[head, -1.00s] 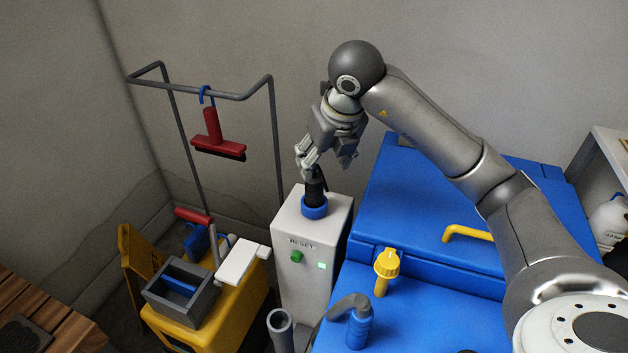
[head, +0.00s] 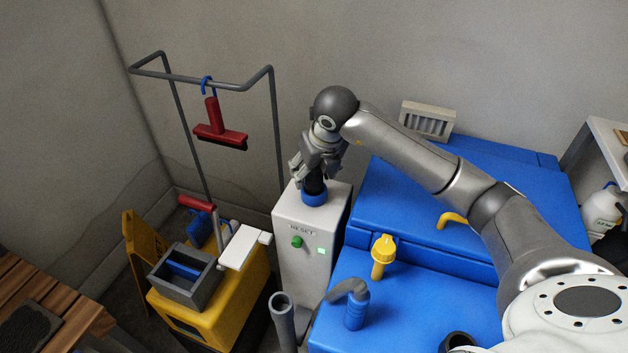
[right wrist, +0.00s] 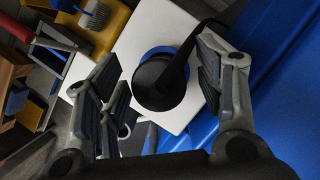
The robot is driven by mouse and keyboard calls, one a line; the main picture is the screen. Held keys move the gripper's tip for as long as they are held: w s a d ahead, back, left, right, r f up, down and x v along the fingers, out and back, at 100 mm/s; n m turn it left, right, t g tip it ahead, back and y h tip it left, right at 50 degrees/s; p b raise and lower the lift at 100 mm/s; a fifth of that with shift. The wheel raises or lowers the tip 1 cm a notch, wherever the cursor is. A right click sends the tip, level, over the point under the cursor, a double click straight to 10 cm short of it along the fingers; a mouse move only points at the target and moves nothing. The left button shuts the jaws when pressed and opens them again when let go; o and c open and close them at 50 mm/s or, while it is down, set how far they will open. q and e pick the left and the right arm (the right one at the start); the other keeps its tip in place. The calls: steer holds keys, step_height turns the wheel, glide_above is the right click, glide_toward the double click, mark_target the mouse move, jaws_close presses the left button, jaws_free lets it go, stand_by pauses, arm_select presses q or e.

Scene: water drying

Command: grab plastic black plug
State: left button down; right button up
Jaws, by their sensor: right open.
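The black plug (head: 315,186) stands in a blue ring socket (head: 314,199) on top of a white box (head: 306,224). In the right wrist view the black plug (right wrist: 160,84) has a round body with a black cable leading off to the upper right. My right gripper (head: 310,178) is low over the plug, pointing down. In the right wrist view my right gripper (right wrist: 163,88) is open, with one finger on either side of the plug. A gap shows between the plug and the left finger. The plug's lower part is hidden. My left gripper is not in view.
A yellow cart (head: 222,300) stands left. A wall vent is behind.

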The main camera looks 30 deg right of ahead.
steer(key=c, duration=1.1)
steer(key=shift+r, duration=0.1)
steer(key=shift+c, duration=0.2)
